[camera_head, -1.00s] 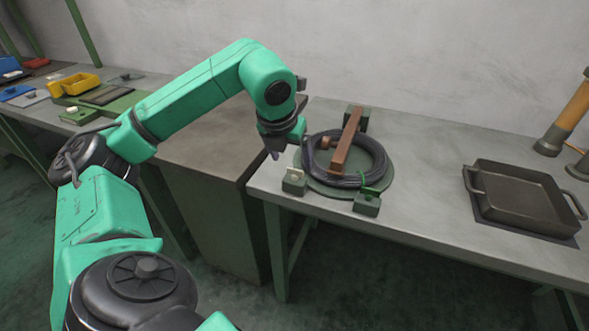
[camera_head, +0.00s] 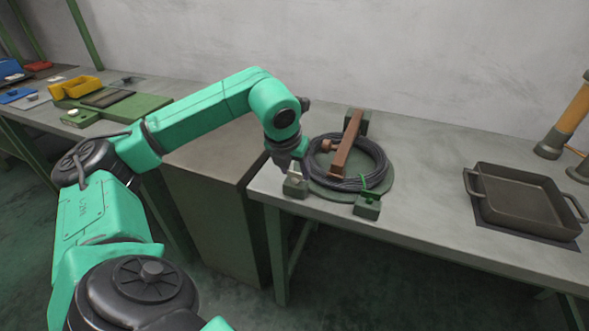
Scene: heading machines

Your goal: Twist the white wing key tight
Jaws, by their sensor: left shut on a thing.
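The white wing key (camera_head: 296,177) sits on a small dark green block (camera_head: 295,189) at the left front of the round green plate on the table. My left gripper (camera_head: 292,170) comes down onto it from above and is shut on it. The fingers partly cover the key, so its exact angle is hard to tell. A green wing key (camera_head: 371,197) stands on a similar block (camera_head: 367,209) to the right. My right gripper is not in view.
A dark cable coil (camera_head: 375,156) lies on the round green plate (camera_head: 385,184), with a brown bar (camera_head: 346,146) across it. A dark square pan (camera_head: 525,194) stands at the right. The table between coil and pan is clear.

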